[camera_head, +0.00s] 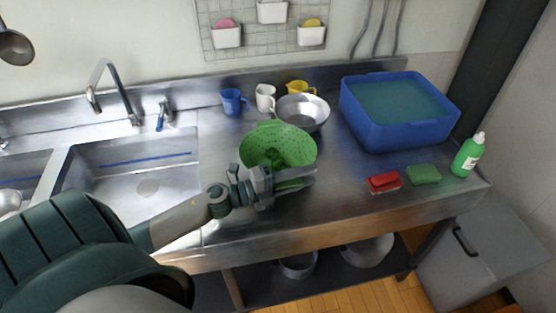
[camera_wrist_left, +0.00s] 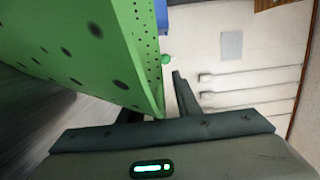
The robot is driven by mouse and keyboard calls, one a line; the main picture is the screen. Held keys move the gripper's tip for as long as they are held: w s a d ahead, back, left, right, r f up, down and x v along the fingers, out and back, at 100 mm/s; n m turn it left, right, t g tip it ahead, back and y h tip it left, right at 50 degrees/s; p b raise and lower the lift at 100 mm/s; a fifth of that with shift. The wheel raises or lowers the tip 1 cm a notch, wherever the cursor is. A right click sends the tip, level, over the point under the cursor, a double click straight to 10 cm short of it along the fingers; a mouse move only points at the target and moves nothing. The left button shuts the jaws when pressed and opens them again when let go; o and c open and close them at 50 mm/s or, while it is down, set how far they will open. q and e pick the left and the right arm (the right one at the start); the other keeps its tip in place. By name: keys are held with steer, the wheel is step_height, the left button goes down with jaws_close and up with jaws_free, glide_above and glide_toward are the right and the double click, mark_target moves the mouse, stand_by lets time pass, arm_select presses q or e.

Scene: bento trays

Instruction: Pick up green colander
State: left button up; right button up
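The green colander (camera_head: 290,146) is a perforated bowl standing on the steel counter, in front of a steel bowl. It fills the upper left of the left wrist view (camera_wrist_left: 75,50), close to the camera. My left gripper (camera_head: 296,180) is at the colander's near side, its two fingers apart and pointing right, with some green showing between them. In the left wrist view, one finger stands clear to the right of the colander's edge; the other is mostly hidden by the colander. I cannot tell whether either finger touches it. My right gripper is not in view.
A steel bowl (camera_head: 302,112) and several cups stand behind the colander. A blue tub (camera_head: 385,132) is at the back right. A red sponge (camera_head: 384,181), a green sponge (camera_head: 424,175) and a green bottle (camera_head: 468,155) are at the right. The sink (camera_head: 125,174) is at the left.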

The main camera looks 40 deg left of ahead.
arm_select(q)
jaws_close()
steer(key=shift+r, duration=0.15)
steer(key=d+r+p, duration=0.2)
steer(key=d+r, duration=0.8)
steer(key=d, duration=0.1)
steer(key=shift+s+d+r, duration=0.3)
steer(key=shift+d+r, duration=0.05)
stand_by(0.5)
steer(key=shift+w, duration=0.15)
stand_by(0.4)
